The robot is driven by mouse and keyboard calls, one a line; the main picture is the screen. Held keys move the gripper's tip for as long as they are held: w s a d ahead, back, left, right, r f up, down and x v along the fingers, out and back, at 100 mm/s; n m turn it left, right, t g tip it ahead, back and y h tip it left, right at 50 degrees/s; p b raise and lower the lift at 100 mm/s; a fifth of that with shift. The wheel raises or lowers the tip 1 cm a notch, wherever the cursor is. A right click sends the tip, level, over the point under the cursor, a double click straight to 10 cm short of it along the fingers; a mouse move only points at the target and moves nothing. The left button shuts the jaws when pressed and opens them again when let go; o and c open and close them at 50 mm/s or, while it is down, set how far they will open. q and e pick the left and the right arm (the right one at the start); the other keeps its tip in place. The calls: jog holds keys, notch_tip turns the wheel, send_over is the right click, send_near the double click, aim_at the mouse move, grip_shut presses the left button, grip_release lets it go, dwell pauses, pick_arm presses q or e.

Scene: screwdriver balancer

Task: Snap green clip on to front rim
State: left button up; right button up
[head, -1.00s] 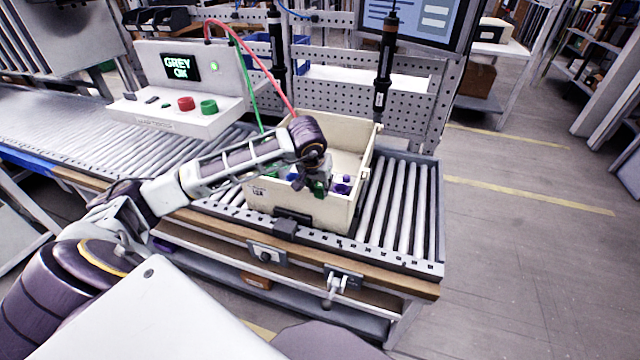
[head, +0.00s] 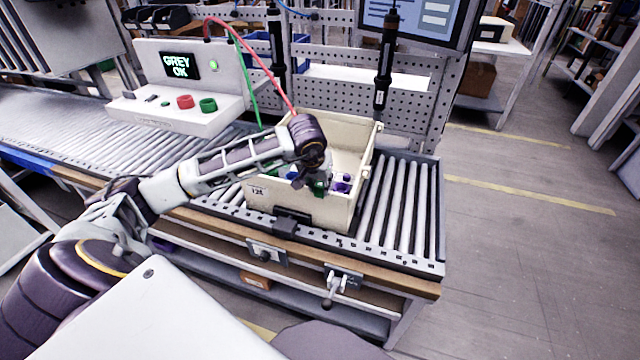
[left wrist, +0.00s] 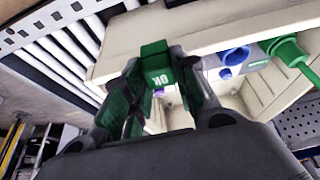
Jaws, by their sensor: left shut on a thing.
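The green clip (left wrist: 157,66), with pale lettering on it, is between the fingers of my left gripper (left wrist: 160,98) in the left wrist view. My left gripper (head: 313,182) is shut on it at the front wall of the cream tote (head: 337,214) in the head view. The clip shows there as a small green patch (head: 319,188) by the front rim. In the wrist view the clip overlaps the tote's rim (left wrist: 225,32); I cannot tell whether it is seated on it. My fingers partly hide the contact. My right gripper is not in view.
The tote stands on a roller conveyor (head: 402,205) and holds blue, purple and green items (head: 342,182). A control box (head: 190,85) reading "GREY OK" is behind at left. Dark hanging tools (head: 384,65) are above the tote's back side.

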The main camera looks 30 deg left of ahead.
pick_arm(q)
jog(key=shift+r, duration=0.15)
jog(key=o, duration=0.9)
jog(key=shift+v, duration=5.95)
jog(key=shift+s, duration=0.1)
